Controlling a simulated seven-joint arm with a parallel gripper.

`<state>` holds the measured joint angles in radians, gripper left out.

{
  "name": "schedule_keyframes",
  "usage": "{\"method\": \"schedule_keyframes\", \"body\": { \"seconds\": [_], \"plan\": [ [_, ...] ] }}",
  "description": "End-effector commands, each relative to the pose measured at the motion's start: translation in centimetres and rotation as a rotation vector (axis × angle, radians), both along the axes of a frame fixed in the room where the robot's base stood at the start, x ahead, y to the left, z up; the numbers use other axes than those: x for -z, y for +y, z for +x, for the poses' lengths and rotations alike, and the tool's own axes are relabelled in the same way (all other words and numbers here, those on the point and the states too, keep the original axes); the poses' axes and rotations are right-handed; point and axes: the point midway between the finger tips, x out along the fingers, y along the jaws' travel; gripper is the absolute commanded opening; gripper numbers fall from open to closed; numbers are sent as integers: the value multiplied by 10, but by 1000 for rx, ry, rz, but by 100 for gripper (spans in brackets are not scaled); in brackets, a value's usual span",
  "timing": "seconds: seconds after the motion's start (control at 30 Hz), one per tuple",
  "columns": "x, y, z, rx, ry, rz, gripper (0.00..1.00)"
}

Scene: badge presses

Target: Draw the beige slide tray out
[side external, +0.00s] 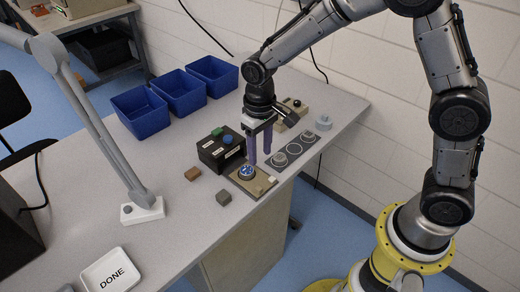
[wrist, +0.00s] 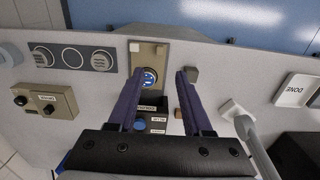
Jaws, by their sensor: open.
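The beige slide tray (side external: 262,184) lies at the front edge of the table, with a round blue-and-white badge (side external: 247,171) in its seat. In the wrist view, the tray (wrist: 150,53) and badge (wrist: 149,77) show between my finger tips, nearer the left finger. A black box (side external: 212,157) with a blue and a green button stands directly behind the tray. My gripper (side external: 259,158) is open and empty, its purple fingers pointing down near the tray and box. The wrist view shows it (wrist: 162,74) spread wide. I cannot tell whether a finger touches the tray.
A dark plate with round dies (side external: 291,152) lies right of the tray, with a beige control box (side external: 291,113) behind it. A brown block (side external: 192,173) and a grey block (side external: 223,197) lie to the left. Several blue bins (side external: 179,92) stand behind. A lamp base (side external: 142,210) stands farther left.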

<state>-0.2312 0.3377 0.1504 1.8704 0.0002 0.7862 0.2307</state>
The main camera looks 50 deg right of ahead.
Motion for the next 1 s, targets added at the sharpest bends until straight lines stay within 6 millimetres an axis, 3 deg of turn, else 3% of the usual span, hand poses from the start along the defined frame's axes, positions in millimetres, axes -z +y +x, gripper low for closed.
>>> {"method": "schedule_keyframes", "body": {
  "seconds": [0.17, 1.0],
  "plan": [
    [-2, 0, 0, 0, -1, 0, 50],
    [-62, 0, 1, 0, -4, 1, 50]
  ]
}}
